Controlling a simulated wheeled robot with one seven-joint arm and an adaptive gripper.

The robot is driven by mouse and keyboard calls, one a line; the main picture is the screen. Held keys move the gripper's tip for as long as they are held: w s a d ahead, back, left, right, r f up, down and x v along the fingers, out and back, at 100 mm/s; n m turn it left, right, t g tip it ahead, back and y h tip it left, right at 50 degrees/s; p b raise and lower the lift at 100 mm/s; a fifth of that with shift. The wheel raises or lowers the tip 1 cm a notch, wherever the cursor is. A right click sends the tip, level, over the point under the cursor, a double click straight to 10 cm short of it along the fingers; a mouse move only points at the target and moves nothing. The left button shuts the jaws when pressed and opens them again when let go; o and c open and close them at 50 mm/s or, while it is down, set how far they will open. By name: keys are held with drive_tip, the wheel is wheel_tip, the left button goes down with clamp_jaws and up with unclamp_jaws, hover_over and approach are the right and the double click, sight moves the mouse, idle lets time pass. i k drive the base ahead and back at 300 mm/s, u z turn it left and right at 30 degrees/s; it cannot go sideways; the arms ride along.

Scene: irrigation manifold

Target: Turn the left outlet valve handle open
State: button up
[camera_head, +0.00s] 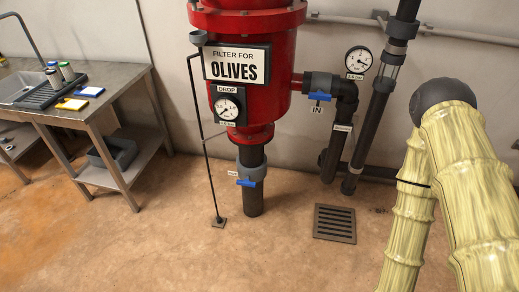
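A small blue valve handle (246,183) lies roughly level, across the dark vertical pipe below the red filter tank (280,60). A small tag left of it is too small to read. A second blue handle (319,97) sits on the grey inlet valve body (318,82) right of the tank, above an "IN" label. It also lies roughly level. No valve in view is marked as the left outlet, so I cannot tell whether either handle is that one. My gripper is out of view.
A metal bench (95,105) with bottles and a tray stands at the left. A thin dark rod (206,140) rises left of the tank. Dark pipes (372,110) run at the right. A floor grate (334,223) lies in front.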

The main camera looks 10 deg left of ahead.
sight(247, 183)
drive_tip(key=u, duration=0.45)
drive_tip(key=k, duration=1.15)
drive_tip(key=u, duration=1.5)
drive_tip(key=i, duration=0.85)
drive_tip(key=z, duration=0.65)
drive_tip(key=i, duration=0.65)
drive_tip(key=z, duration=0.75)
